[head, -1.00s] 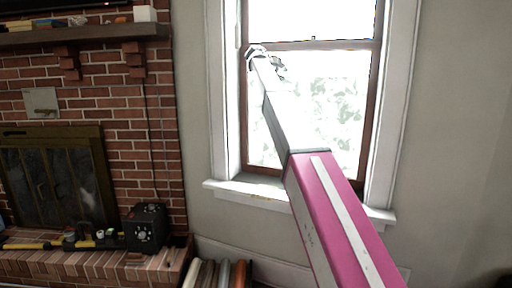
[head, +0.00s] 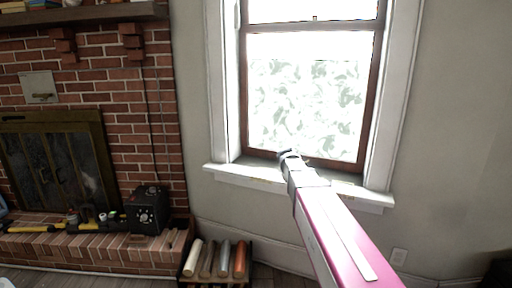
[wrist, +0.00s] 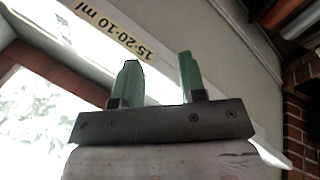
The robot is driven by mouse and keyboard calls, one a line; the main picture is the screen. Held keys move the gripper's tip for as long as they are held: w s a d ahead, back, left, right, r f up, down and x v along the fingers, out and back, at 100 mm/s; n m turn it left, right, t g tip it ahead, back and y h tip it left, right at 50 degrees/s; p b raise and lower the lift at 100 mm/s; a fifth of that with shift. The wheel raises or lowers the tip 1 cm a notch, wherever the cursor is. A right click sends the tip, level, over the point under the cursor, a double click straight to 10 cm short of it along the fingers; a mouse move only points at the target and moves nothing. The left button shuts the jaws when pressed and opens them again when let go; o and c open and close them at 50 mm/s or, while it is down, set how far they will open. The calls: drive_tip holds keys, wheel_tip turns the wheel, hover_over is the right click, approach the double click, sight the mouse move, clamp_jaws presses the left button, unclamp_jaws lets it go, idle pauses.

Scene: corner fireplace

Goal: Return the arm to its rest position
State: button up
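My arm (head: 335,235) reaches from the lower right of the head view toward the window, its pink part nearest. My gripper (head: 288,153) is small there, in front of the lower window and sill, and its fingers are not clear. In the wrist view my gripper (wrist: 160,80) shows two green fingers standing apart. Nothing is between them. A white sill with a printed label (wrist: 120,35) shows behind the fingers; I cannot tell the exact gap to it.
The window sill (head: 240,176) juts from the wall. A rack (head: 215,279) of several rolls stands below it. A black box (head: 147,210) sits on the brick hearth (head: 90,245) by the fireplace (head: 58,165). A mantel shelf (head: 90,14) is above. The right wall is bare.

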drive_tip(key=s+f+m+g+y, duration=0.1)
drive_tip(key=s+f+m+y, duration=0.1)
drive_tip(key=s+f, duration=0.6)
drive_tip(key=s+f+m+g+y, duration=0.1)
drive_tip(key=s+f+m+y, duration=0.1)
drive_tip(key=s+f, duration=0.7)
drive_tip(key=s, duration=0.7)
drive_tip(key=shift+s+f+g, duration=0.15)
drive_tip(key=shift+s+g, duration=0.15)
drive_tip(key=shift+g, duration=0.1)
idle(0.4)
